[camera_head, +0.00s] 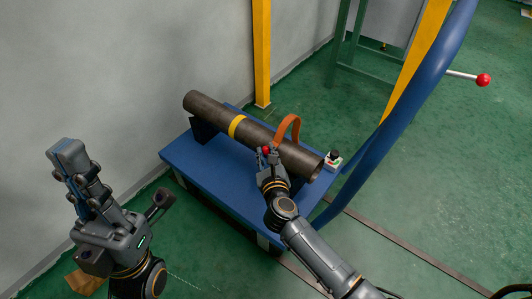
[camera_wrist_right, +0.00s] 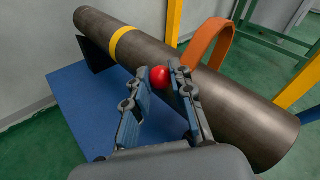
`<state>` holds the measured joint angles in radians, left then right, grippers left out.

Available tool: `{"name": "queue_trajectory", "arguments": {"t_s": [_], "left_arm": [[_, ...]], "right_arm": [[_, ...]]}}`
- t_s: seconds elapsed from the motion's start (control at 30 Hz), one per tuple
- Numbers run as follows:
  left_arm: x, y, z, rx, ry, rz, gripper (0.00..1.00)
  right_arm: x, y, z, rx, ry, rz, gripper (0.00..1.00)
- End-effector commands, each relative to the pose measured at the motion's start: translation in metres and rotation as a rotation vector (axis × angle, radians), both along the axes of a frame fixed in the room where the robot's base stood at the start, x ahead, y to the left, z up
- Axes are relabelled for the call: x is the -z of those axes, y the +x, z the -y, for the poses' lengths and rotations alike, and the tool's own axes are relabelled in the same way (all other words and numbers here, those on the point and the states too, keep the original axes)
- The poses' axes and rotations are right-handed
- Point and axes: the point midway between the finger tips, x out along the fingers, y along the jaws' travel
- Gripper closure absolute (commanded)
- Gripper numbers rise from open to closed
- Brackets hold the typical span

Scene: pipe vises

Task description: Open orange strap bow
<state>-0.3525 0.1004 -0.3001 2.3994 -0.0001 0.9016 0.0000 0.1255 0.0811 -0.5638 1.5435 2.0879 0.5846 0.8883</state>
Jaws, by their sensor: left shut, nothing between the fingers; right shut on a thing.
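The orange strap bow (camera_head: 291,126) arches up from the dark pipe (camera_head: 211,108) near its front right end. The bow also shows in the right wrist view (camera_wrist_right: 214,40), standing above and behind the pipe. My right gripper (camera_head: 265,156) is at the near side of the pipe, beside the bow. Its fingers are shut on a red knob (camera_wrist_right: 160,77), which sits between the fingertips in the wrist view. What the knob joins to is hidden by the fingers and the pipe. My left gripper (camera_head: 66,148) is shut and empty, pointing up at the left, away from the table.
The pipe, with a yellow band (camera_head: 236,126), lies on dark supports on a blue table (camera_head: 208,158). A small box with buttons (camera_head: 333,160) sits at the table's right corner. A curved blue post (camera_head: 408,112) rises at the right; a red-tipped lever (camera_head: 483,80) is beyond it.

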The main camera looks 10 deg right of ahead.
Motion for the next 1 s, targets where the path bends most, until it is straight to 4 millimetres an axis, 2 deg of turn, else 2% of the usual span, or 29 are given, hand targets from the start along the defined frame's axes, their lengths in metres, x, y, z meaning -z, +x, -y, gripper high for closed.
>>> {"name": "queue_trajectory", "arguments": {"t_s": [0.1,0.13,0.2,0.23,0.67,0.77,1.0], "left_arm": [[0.001,0.000,0.000,0.000,0.000,0.000,1.00],[0.000,0.000,0.000,0.000,0.000,0.000,1.00],[0.000,0.000,0.000,0.000,0.000,0.000,1.00],[0.000,0.000,0.000,0.000,0.001,0.000,1.00],[-0.001,0.000,0.000,-0.001,-0.001,0.003,1.00],[-0.001,0.000,0.000,-0.001,-0.001,0.003,1.00],[0.000,0.000,0.000,0.000,-0.001,0.002,1.00]], "right_arm": [[-0.002,0.001,-0.004,-0.011,0.003,0.005,1.00],[-0.002,0.001,-0.004,-0.011,0.003,0.005,0.71],[-0.002,0.001,-0.004,-0.010,0.003,0.006,0.57],[-0.002,0.001,-0.004,-0.010,0.003,0.005,0.55],[0.000,-0.004,-0.002,-0.005,0.002,0.001,0.55],[-0.002,-0.015,-0.002,-0.007,0.001,0.001,0.55],[-0.010,-0.065,-0.001,-0.007,0.003,0.000,0.55]]}}
